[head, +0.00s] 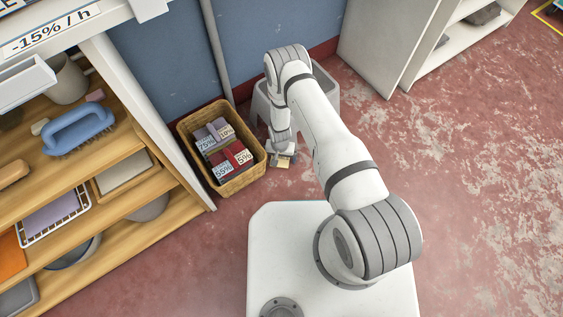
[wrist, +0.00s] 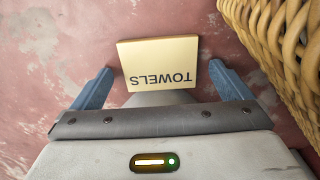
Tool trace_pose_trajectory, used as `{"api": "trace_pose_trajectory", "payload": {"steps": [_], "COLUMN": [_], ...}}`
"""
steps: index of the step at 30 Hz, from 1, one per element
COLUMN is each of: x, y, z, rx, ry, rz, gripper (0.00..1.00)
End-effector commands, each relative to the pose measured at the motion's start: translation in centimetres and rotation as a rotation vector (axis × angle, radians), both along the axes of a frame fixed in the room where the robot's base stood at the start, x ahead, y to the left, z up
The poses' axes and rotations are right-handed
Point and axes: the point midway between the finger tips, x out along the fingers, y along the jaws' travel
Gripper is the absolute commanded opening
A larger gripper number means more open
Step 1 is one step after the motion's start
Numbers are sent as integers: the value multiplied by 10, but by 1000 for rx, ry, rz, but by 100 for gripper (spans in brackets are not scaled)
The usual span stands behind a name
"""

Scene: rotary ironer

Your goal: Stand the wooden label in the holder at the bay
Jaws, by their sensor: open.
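A pale wooden label (wrist: 158,60) marked TOWELS shows in the wrist view, its lettering upside down there. It lies between the two blue fingers of my gripper (wrist: 160,70), which are open with a gap on each side of it. A grey patch just below the label is unclear. In the head view my gripper (head: 283,156) is low near the floor, right of the wicker basket, and the label (head: 283,163) shows as a small pale patch at its tip. I cannot pick out the label holder in either view.
The wicker basket (head: 191,131) holds several price blocks; its side (wrist: 285,40) is close to my right finger in the wrist view. Wooden shelving (head: 150,235) with a blue brush (head: 78,127) stands left. A grey stool-like thing (head: 326,93) stands behind my arm. Floor at right is clear.

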Motion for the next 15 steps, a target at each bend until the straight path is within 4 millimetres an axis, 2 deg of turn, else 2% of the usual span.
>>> {"api": "trace_pose_trajectory", "payload": {"steps": [5,15], "x": [0,1], "y": [0,0], "z": [1,1], "rx": [0,0], "ry": [-1,0], "rz": [0,-1], "gripper": [98,71]}}
